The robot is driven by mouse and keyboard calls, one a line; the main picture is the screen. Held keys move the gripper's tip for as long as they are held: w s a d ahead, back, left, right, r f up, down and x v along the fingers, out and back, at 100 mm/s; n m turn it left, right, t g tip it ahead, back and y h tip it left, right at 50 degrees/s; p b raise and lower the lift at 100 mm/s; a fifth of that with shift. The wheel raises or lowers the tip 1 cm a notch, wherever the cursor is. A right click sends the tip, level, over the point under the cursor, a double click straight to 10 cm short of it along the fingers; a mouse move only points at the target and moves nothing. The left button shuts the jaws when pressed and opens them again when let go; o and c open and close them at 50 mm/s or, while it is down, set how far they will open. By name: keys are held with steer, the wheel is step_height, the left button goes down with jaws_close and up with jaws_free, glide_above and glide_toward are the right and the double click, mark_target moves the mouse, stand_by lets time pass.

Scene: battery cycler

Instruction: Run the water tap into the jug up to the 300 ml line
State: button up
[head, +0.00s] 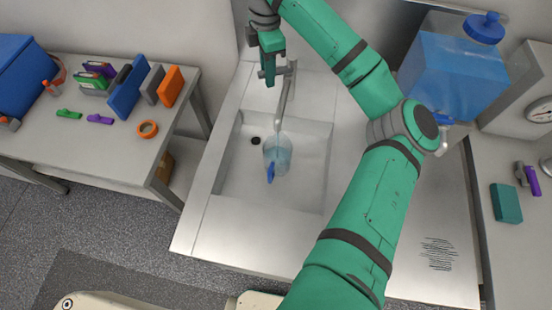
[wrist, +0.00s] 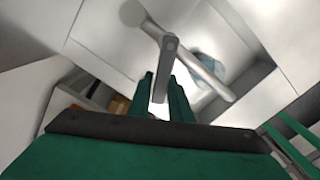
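A clear bluish jug (head: 278,157) with a blue handle (head: 270,173) stands in the steel sink, below the end of the tap spout. The metal tap (head: 286,95) rises at the sink's back edge; its spout also shows in the wrist view (wrist: 200,70). My gripper (head: 269,80) points down beside the top of the tap. In the wrist view, the tap's lever (wrist: 164,75) lies between my two green fingers (wrist: 163,95); I cannot tell whether they touch it. The jug (wrist: 207,68) is partly hidden behind the spout there. The water level and 300 ml line are too small to read.
The sink basin (head: 232,175) is otherwise clear, with a dark drain at the back left. A blue water container (head: 455,75) stands at the back right, near my arm. A side table (head: 75,150) at left holds several coloured items. A gauge (head: 540,110) is at far right.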

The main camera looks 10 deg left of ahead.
steer(key=w+m, duration=0.1)
steer(key=m, duration=0.2)
steer(key=w+m, duration=0.1)
steer(key=m, duration=0.1)
steer(key=shift+w+a, duration=0.3)
steer(key=shift+w, duration=0.2)
steer(key=shift+o, duration=1.2)
step_height(320, 180, up, 8)
steer(key=shift+w, duration=0.2)
